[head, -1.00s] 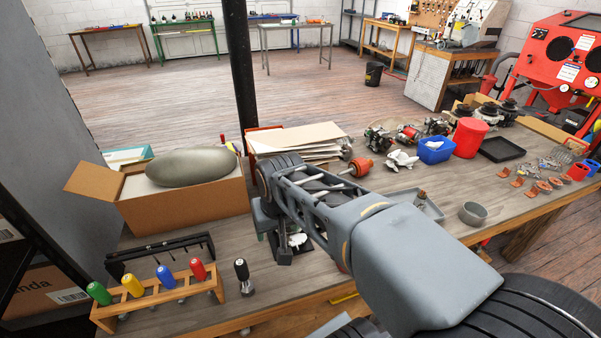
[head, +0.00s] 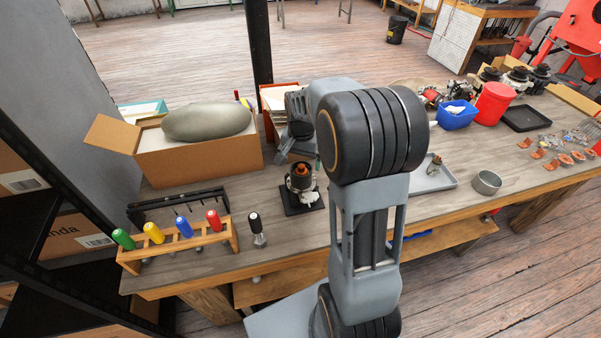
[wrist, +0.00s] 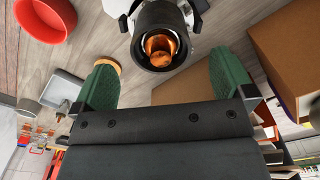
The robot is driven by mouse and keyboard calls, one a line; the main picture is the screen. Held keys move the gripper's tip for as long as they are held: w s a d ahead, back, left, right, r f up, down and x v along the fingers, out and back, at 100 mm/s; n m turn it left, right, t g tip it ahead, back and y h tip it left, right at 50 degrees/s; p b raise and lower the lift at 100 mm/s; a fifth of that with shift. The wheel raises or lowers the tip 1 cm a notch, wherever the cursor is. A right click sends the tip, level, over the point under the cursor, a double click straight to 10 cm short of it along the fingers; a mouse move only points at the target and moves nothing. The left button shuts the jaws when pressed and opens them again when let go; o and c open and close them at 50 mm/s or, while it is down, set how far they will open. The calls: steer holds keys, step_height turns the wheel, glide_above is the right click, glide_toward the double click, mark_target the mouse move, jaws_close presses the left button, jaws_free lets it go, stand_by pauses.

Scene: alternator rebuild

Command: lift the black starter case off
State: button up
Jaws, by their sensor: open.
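The black starter case (wrist: 139,42) shows in the wrist view as a dark open cylinder with copper-coloured parts inside its mouth. In the head view the starter (head: 302,176) stands upright on a black base plate (head: 303,202), with an orange-brown part at its top. My gripper (wrist: 163,66) is open, its two green pads wide apart. The case lies ahead of the pads, between their lines, and neither pad appears to touch it. In the head view my gripper (head: 290,143) is partly hidden beside my arm, above and behind the starter.
A cardboard box (head: 200,162) holding a grey-green rounded object stands left of the starter. A black-handled tool (head: 256,230) and a wooden rack (head: 180,247) of coloured handles are at front left. A grey tray (head: 437,184) and bowl (head: 487,182) lie right of my arm.

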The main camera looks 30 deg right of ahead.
mark_target(301, 166)
steer(key=shift+f, duration=3.25)
steer(key=c, duration=1.5)
steer(key=shift+o, duration=0.2)
steer(key=shift+r+p, duration=0.35)
steer(key=shift+r, duration=0.05)
steer(key=shift+r+p, duration=0.35)
steer(key=shift+r, duration=0.15)
steer(key=shift+r, duration=0.15)
steer(key=shift+r+p, duration=0.9)
steer(key=shift+r, duration=0.15)
steer(key=shift+r, duration=0.15)
